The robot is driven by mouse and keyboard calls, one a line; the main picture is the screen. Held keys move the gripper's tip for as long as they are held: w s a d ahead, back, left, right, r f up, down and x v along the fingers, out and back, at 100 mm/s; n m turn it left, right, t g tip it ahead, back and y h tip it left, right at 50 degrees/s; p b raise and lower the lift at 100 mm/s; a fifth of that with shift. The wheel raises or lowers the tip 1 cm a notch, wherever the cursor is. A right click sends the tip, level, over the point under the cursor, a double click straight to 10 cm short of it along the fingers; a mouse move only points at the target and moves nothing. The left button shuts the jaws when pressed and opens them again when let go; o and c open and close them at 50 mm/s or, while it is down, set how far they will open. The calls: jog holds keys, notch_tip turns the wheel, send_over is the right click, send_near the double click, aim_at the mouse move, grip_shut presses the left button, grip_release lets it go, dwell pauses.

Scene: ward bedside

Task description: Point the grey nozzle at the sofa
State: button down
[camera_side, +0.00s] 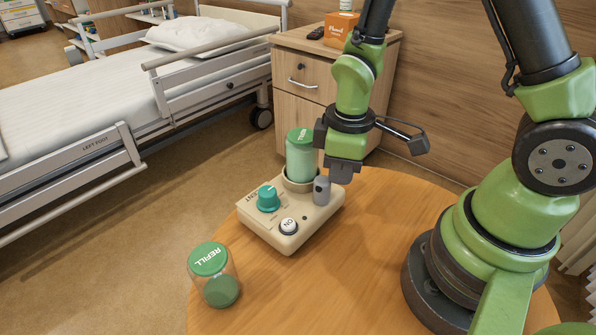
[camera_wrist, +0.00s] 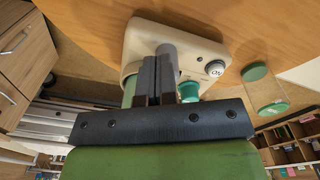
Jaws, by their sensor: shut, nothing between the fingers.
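The grey nozzle (camera_side: 322,191) is a short upright piece on the cream device (camera_side: 318,222), which sits on the round wooden table. A small dark opening shows on its side toward the side camera. In the wrist view the nozzle (camera_wrist: 168,49) is partly hidden behind my fingers. My gripper (camera_side: 340,174) is shut and empty, pointing down close beside the nozzle; I cannot tell whether they touch. My dark fingers (camera_wrist: 156,75) are together in the wrist view. I see no sofa in either view.
The device carries a green-lidded canister (camera_side: 300,155), a teal knob (camera_side: 268,198) and a white ON button (camera_side: 289,226). A REFILL jar (camera_side: 215,275) stands near the table's left edge. Beyond are a bed (camera_side: 70,110) and a wooden cabinet (camera_side: 300,85). The table's front is clear.

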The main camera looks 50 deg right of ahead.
jog(key=shift+s+r, duration=0.25)
jog(key=shift+r, duration=1.05)
jog(key=shift+s+r, duration=0.2)
jog(key=shift+r, duration=1.05)
